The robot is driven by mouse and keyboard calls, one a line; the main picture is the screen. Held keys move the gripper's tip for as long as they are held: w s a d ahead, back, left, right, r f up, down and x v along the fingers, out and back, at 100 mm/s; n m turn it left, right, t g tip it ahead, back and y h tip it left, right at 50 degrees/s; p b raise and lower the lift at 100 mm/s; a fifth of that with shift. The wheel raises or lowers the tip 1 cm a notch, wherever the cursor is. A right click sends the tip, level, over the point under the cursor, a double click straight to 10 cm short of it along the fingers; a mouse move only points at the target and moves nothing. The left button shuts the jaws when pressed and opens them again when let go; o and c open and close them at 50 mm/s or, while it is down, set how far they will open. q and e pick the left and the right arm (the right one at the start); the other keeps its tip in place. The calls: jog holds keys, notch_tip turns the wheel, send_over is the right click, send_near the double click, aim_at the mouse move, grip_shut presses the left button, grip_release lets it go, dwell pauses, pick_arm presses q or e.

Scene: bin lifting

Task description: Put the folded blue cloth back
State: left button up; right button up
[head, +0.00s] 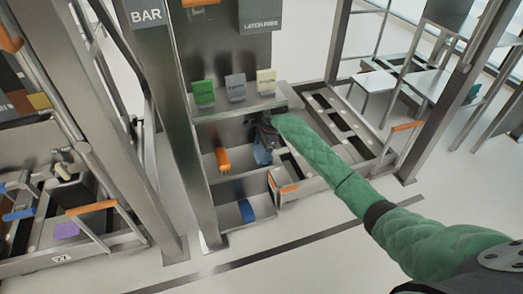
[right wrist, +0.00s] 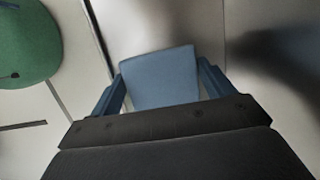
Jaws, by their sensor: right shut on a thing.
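A folded blue cloth (right wrist: 160,78) sits between the two dark blue fingers of my right gripper (right wrist: 160,90) in the right wrist view. The gripper is shut on it. In the head view my right gripper (head: 263,143) is at the end of the green-sleeved arm, in front of the metal rack and just below the shelf with the coloured cards. The cloth is small and hard to separate from the gripper there. Another blue item (head: 247,211) lies in the lower compartment of the rack. My left gripper is not in view.
An orange item (head: 223,160) is in the middle compartment. A steel post (head: 183,150) stands left of it. Open floor lies in front.

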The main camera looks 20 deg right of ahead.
jog(key=shift+f, duration=0.2)
jog(key=o, duration=1.1)
jog(key=shift+c, duration=0.2)
jog(key=shift+r, duration=0.25)
jog(key=shift+d+r, duration=0.25)
jog(key=shift+r, duration=0.3)
jog(key=d, duration=1.1)
jog(key=shift+w+d+b, duration=0.15)
jog(key=shift+d+b, duration=0.25)
jog(key=shift+b, duration=0.05)
